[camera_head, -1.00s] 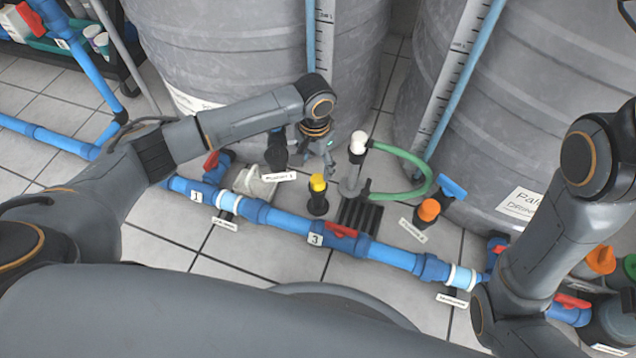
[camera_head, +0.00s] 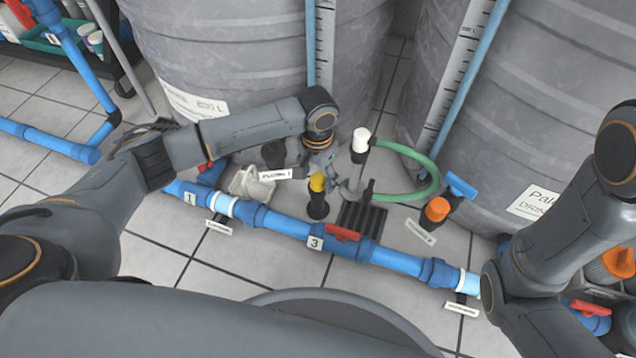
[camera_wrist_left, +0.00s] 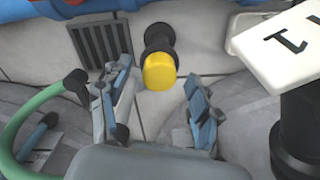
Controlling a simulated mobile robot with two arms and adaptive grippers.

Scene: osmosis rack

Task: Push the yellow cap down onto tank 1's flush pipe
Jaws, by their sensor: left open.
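My left gripper (camera_head: 324,164) is just behind and above the cap. In the wrist view its fingers (camera_wrist_left: 157,112) are apart and empty, with the cap beyond the gap. My right gripper is out of view.
A white-topped pipe (camera_head: 360,142) with a green hose (camera_head: 425,172) stands right of the cap. A black grate (camera_head: 362,217) and an orange-capped fitting (camera_head: 437,209) are near. The blue pipe (camera_head: 285,224) with a red valve handle (camera_head: 342,232) runs in front. Large grey tanks (camera_head: 225,60) stand behind.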

